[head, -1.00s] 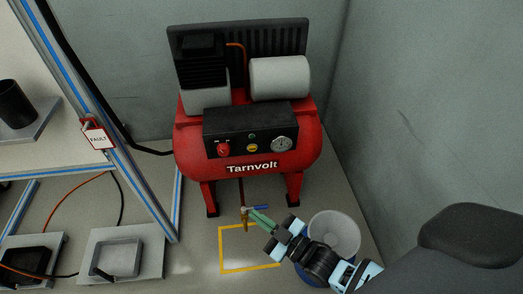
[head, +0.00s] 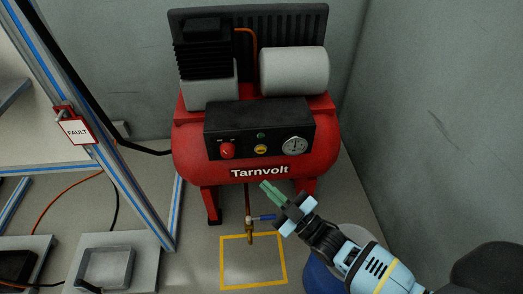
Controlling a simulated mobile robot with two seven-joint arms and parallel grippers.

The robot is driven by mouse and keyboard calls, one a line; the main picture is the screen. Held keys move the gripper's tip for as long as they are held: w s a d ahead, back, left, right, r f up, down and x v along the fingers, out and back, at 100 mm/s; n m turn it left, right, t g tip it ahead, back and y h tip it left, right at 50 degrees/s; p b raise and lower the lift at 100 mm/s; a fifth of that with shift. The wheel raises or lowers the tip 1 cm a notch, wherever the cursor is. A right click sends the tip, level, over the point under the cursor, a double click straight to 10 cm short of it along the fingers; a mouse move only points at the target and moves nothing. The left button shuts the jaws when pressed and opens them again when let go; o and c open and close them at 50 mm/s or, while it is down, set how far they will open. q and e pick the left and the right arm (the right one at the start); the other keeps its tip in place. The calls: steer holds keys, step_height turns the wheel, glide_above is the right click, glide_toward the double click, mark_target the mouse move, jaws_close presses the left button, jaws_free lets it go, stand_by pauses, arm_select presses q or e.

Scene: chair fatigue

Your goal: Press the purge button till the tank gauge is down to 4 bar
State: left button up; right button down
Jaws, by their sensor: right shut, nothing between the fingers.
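The red Tarnvolt compressor tank (head: 190,160) stands against the back wall with a black control panel (head: 225,119) on its front. The panel carries a yellow button (head: 261,149), a small green button or lamp (head: 261,135), a red knob (head: 227,151) and a round white gauge (head: 295,145). The labels and the gauge reading are too small to read. My right gripper (head: 266,187) is shut and empty, its green fingers pointing up and left, just below the Tarnvolt lettering in the picture and below the panel. My left gripper is out of view.
A brass drain valve with a blue lever (head: 264,218) hangs under the tank above a yellow floor square (head: 222,262). A blue-and-white bucket (head: 318,275) stands partly behind my right arm. A frame with a FAULT tag (head: 76,130) stands at left.

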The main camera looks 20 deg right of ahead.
mark_target(261, 150)
steer(key=w+d+b, duration=0.2)
steer(key=w+b, duration=0.2)
steer(key=w, duration=0.4)
steer(key=shift+w+d, duration=0.2)
stand_by(0.8)
stand_by(0.8)
steer(key=shift+w, duration=0.15)
stand_by(0.3)
steer(key=shift+w+d+b, duration=0.15)
steer(key=shift+w+b, duration=0.1)
steer(key=shift+b, duration=0.05)
stand_by(0.3)
